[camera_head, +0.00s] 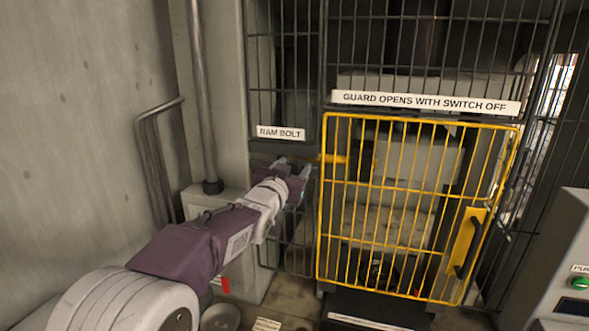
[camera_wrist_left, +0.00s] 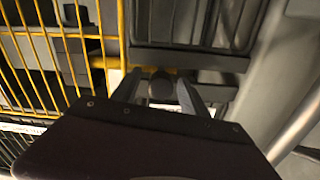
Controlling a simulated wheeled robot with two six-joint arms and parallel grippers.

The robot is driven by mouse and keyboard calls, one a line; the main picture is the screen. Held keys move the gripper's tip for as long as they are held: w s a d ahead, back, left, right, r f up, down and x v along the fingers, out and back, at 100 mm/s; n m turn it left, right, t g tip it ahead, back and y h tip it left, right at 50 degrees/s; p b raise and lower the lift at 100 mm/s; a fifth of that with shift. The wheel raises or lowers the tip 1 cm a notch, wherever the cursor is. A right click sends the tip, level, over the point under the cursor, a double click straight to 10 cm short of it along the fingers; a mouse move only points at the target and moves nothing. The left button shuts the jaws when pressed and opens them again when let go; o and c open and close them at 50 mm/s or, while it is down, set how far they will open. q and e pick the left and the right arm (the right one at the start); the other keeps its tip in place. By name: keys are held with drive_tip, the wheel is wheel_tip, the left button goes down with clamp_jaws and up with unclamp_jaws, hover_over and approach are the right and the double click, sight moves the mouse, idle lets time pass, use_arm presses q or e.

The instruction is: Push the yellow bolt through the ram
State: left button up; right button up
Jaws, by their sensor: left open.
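The yellow bolt (camera_head: 333,159) lies level under the RAM BOLT sign (camera_head: 281,132), and its right part runs behind the yellow guard. My left gripper (camera_head: 303,170) is at the bolt's left end, with its fingers pointing toward it. In the left wrist view a dark round knob (camera_wrist_left: 161,85) sits between the two open fingers (camera_wrist_left: 160,92), with a bit of yellow just beyond it. I cannot tell whether the fingers touch the knob. The ram behind the bars is not clearly made out. My right gripper is not in view.
The yellow barred guard (camera_head: 417,184) stands shut under a GUARD OPENS WITH SWITCH OFF sign (camera_head: 425,102). A grey console with a green button (camera_head: 579,283) is at the right. A pipe (camera_head: 203,95) and a bent rail (camera_head: 150,140) are at the left.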

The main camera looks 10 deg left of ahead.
use_arm(q)
drive_tip(key=s+b, duration=0.1)
drive_tip(key=s, duration=0.1)
drive_tip(key=s+b, duration=0.1)
drive_tip(key=s, duration=0.1)
drive_tip(key=shift+s+d+f+b, duration=0.15)
drive_tip(key=shift+s+b, duration=0.15)
drive_tip(key=s, duration=0.4)
drive_tip(key=shift+s+a, duration=0.25)
drive_tip(key=shift+a, duration=0.05)
wheel_tip(320, 180, down, 27)
drive_tip(key=s+n+g+b, duration=0.2)
drive_tip(key=g+b, duration=0.2)
drive_tip(key=g, duration=0.3)
drive_tip(key=s+f+g, duration=0.9)
drive_tip(key=s+f, duration=0.8)
drive_tip(key=s, duration=0.4)
drive_tip(key=shift+s+d+f+n+g+y+b, duration=0.25)
drive_tip(key=shift+s+f+n+g+y+b, duration=0.1)
drive_tip(key=shift+f+g+y+b, duration=0.1)
